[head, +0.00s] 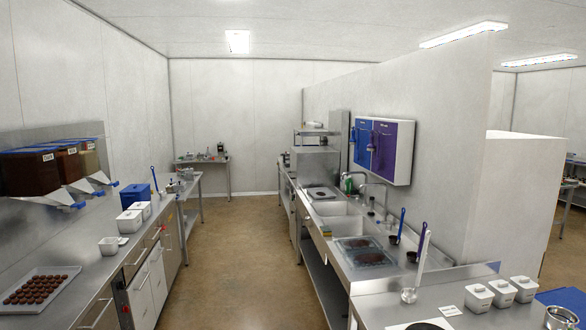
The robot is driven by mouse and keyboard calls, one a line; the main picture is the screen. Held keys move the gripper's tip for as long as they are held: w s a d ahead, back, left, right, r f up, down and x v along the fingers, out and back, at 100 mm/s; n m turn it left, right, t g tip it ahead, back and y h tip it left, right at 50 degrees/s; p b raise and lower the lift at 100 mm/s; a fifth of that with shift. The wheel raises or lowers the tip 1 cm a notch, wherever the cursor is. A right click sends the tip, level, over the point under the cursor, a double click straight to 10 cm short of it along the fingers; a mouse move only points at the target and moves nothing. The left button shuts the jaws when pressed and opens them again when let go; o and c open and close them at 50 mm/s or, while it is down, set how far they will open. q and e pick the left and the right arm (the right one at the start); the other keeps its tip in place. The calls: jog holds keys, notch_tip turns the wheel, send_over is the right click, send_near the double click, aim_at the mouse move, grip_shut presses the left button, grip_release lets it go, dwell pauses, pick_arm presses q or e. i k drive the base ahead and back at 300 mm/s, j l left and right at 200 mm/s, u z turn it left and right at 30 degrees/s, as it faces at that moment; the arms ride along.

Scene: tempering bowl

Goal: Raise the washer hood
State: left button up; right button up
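A boxy stainless unit that looks like the washer hood (315,166) stands far off along the right-hand counter run, beyond the sinks. It is small in the head view, and I cannot tell for sure whether it is up or down. No handle on it can be made out. Neither of my grippers shows in this view.
A brown floor aisle (232,240) runs clear between the left counter (95,262) and the right sink counter (330,240). A tray of chocolates (40,290) lies at the near left. White lidded tubs (502,293) stand at the near right. A partition wall (440,110) bounds the right.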

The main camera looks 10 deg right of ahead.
aim_at(311, 167)
jog(key=z, duration=0.1)
jog(key=i, duration=6)
jog(key=i+z, duration=0.1)
jog(key=i, duration=1.1)
jog(key=i+j, duration=0.2)
jog(key=i, duration=1)
jog(key=l+z, duration=0.05)
